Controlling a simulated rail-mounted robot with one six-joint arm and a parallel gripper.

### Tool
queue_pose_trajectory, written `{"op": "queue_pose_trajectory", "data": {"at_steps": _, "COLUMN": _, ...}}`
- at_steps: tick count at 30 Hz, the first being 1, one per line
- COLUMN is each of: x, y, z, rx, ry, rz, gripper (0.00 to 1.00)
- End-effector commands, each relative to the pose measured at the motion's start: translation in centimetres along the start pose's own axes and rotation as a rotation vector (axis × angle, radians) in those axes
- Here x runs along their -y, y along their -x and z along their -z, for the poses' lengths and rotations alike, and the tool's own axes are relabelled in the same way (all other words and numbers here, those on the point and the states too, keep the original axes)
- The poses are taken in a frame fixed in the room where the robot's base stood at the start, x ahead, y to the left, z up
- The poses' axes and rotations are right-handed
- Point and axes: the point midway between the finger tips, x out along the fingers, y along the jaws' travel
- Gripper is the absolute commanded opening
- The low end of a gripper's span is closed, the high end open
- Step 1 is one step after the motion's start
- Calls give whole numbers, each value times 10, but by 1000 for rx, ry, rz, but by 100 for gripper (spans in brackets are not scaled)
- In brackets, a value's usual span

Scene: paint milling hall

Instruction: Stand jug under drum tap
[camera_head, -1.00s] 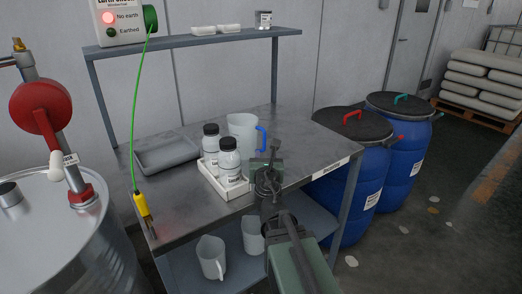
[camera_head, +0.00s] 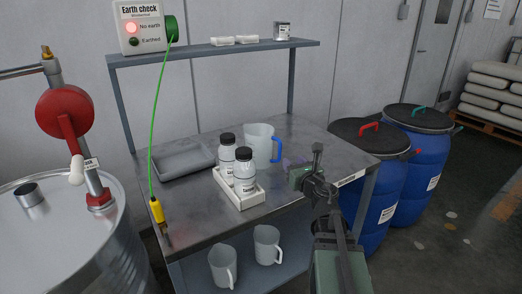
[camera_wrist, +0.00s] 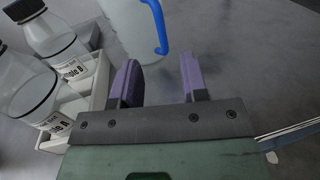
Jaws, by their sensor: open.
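A clear jug with a blue handle (camera_head: 260,145) stands upright on the steel bench (camera_head: 300,190), behind two labelled bottles. In the wrist view the jug (camera_wrist: 130,25) is ahead of my gripper (camera_wrist: 158,85), its blue handle (camera_wrist: 160,30) just beyond the fingertips. My gripper (camera_head: 298,170) is open and empty, apart from the jug and to its right in the head view. The steel drum (camera_head: 65,245) stands at the left; a red hand pump with a white-tipped lever (camera_head: 65,115) is mounted on it. I cannot make out a separate tap.
A white tray (camera_head: 242,204) holds the two bottles (camera_head: 245,172). A grey tray (camera_head: 180,160) lies behind. Two jugs (camera_head: 267,245) stand on the lower shelf. A yellow clamp (camera_head: 157,211) on a green cable hangs at the bench's left edge. The earth-check box (camera_head: 141,25) shows a red light.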

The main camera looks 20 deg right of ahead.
Motion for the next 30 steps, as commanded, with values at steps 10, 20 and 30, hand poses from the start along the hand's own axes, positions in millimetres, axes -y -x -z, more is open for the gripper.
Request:
{"op": "queue_pose_trajectory", "data": {"at_steps": 10, "x": 1, "y": -55, "z": 0, "rx": 0, "ry": 0, "rz": 2, "gripper": 41}}
{"op": "queue_pose_trajectory", "data": {"at_steps": 20, "x": 0, "y": -86, "z": -2, "rx": 0, "ry": -1, "rz": 1, "gripper": 41}}
{"op": "queue_pose_trajectory", "data": {"at_steps": 30, "x": -1, "y": -108, "z": -1, "rx": 0, "ry": -1, "rz": 4, "gripper": 41}}
